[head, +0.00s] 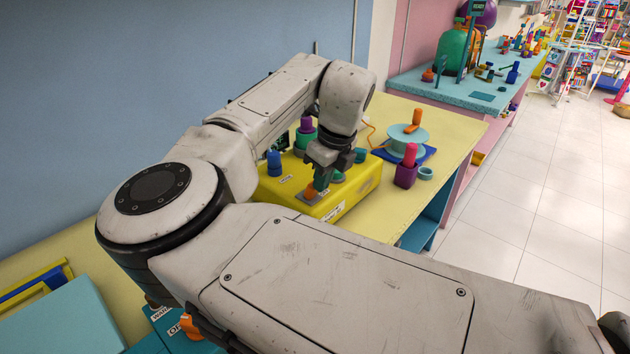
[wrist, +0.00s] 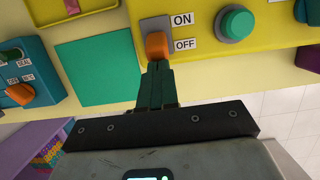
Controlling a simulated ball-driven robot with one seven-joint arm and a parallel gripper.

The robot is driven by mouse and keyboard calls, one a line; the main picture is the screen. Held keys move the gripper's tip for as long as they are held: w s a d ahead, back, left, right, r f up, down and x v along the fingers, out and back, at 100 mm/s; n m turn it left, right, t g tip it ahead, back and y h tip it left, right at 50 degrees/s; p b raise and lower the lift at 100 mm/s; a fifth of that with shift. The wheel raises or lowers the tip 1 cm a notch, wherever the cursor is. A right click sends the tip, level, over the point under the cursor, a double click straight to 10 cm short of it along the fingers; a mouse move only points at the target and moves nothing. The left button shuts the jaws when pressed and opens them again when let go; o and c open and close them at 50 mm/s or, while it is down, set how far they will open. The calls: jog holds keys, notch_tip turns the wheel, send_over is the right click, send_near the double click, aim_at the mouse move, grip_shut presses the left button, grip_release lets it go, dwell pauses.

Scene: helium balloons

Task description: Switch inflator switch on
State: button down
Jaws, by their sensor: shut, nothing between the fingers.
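The inflator is a yellow box (head: 272,187) on the pale yellow table in the head view; its yellow panel (wrist: 215,60) fills much of the wrist view. Its orange switch lever (wrist: 157,45) sits on a grey plate (wrist: 153,26) beside ON and OFF labels, level with OFF. The lever also shows in the head view (head: 310,192). My gripper (wrist: 158,68) is shut and empty, its fingertips right at the lever's lower edge; I cannot tell if they touch it. In the head view my gripper (head: 320,182) points down over the box front.
A green round button (wrist: 237,22) is right of the labels. A blue knob (head: 274,163) stands on the box. A purple cup with a red item (head: 407,168) and a teal spool (head: 407,136) stand to the right. A teal counter (head: 460,92) is behind.

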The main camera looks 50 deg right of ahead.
jog(key=w+p+v, duration=0.1)
jog(key=p+v, duration=0.5)
jog(key=shift+w+r+p, duration=0.25)
jog(key=shift+r+p, duration=0.15)
jog(key=shift+r, duration=0.15)
